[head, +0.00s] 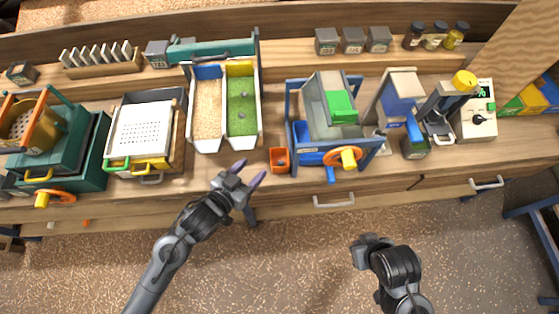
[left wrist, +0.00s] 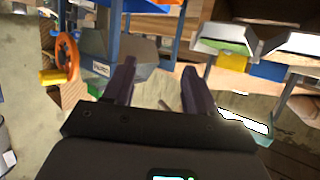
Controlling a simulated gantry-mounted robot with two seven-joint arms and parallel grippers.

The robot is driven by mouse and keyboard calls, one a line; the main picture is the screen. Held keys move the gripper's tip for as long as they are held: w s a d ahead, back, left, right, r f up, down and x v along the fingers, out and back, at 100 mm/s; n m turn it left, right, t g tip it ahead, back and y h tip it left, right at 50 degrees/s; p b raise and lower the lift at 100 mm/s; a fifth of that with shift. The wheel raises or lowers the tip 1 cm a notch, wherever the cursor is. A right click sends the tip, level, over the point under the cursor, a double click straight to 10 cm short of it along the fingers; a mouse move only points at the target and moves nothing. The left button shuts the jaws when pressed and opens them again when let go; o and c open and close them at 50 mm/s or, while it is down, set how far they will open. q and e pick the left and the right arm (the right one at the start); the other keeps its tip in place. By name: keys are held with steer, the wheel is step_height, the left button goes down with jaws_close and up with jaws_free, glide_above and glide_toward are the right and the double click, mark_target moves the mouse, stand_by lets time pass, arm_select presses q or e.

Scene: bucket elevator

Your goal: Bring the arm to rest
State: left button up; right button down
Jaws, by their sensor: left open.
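My left gripper (head: 252,170) is at the front edge of the bench, just left of the small orange bin (head: 279,160). Its two purple-grey fingers are spread and nothing is between them. The left wrist view shows the same open fingers (left wrist: 158,88) with a gap between them. My right arm's hand (head: 370,251) hangs over the floor in front of the bench, at the lower right. Its fingers cannot be made out. The blue-framed machine (head: 303,132) with a green block and an orange handwheel (head: 338,156) stands to the right of my left gripper.
A two-lane tray (head: 260,125) with tan and green beds stands behind my left gripper. A white perforated tray (head: 142,128) and a teal machine (head: 80,150) are further left. A grey control box (head: 476,127) stands right. The floor (head: 300,260) in front is clear between my arms.

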arm_select(q)
steer(key=s+f+n, duration=0.2)
steer(key=s+f, duration=0.2)
steer(key=s, duration=0.1)
steer(key=s+a+f+n+g+y, duration=0.1)
steer(key=s+a+n+g+y, duration=0.2)
steer(key=s+a+g+y, duration=0.8)
steer(key=s+a+r+t+h+p, duration=0.1)
steer(key=s+a+r+p, duration=0.1)
steer(key=r+p, duration=1.1)
steer(key=s+a+r+t+h+p, duration=0.2)
steer(key=r+p, duration=1.2)
steer(key=p, duration=0.1)
steer(key=shift+r, duration=0.25)
